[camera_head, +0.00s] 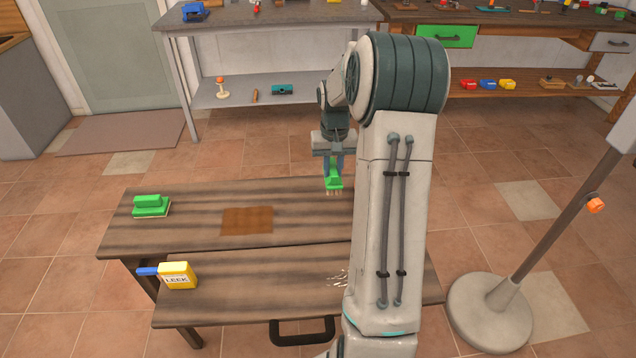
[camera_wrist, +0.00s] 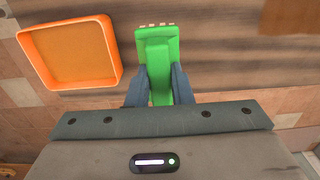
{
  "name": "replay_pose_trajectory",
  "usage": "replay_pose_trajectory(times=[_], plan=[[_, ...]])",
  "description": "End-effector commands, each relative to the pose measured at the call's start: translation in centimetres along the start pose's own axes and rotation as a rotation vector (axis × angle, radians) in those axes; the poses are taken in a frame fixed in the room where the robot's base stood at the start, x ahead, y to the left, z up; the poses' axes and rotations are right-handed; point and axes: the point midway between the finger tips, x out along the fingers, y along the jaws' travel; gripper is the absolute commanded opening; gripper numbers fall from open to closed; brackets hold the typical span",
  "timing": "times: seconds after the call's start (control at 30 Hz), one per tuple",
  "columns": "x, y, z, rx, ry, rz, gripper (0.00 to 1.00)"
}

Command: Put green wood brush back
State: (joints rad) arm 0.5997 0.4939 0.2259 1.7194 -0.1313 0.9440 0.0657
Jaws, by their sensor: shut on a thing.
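The green wood brush (camera_head: 333,178) is held upright in my gripper (camera_head: 333,170), with its pale bristles pointing down just above the far part of the wooden table (camera_head: 285,195). In the wrist view the green brush (camera_wrist: 157,65) sits between the two dark fingers of my gripper (camera_wrist: 157,85), which are shut on its handle. Whether the bristles touch the table I cannot tell. A second green brush-like block (camera_head: 151,206) lies at the table's left end.
An orange tray (camera_wrist: 70,52) shows left of the brush in the wrist view; my arm hides it in the head view. A brown patch (camera_head: 247,220) marks the table. A lamp-like stand (camera_head: 490,310) is at right.

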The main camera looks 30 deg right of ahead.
Motion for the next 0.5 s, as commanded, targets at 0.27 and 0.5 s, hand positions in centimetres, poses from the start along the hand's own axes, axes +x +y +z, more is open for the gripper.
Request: replay_pose_trajectory(times=[0.27, 0.5], plan=[[2.4, -3.6, -1.9, 0.000, 0.000, 0.000, 0.00], [4.5, -3.7, -1.9, 0.001, -0.003, 0.000, 0.00]])
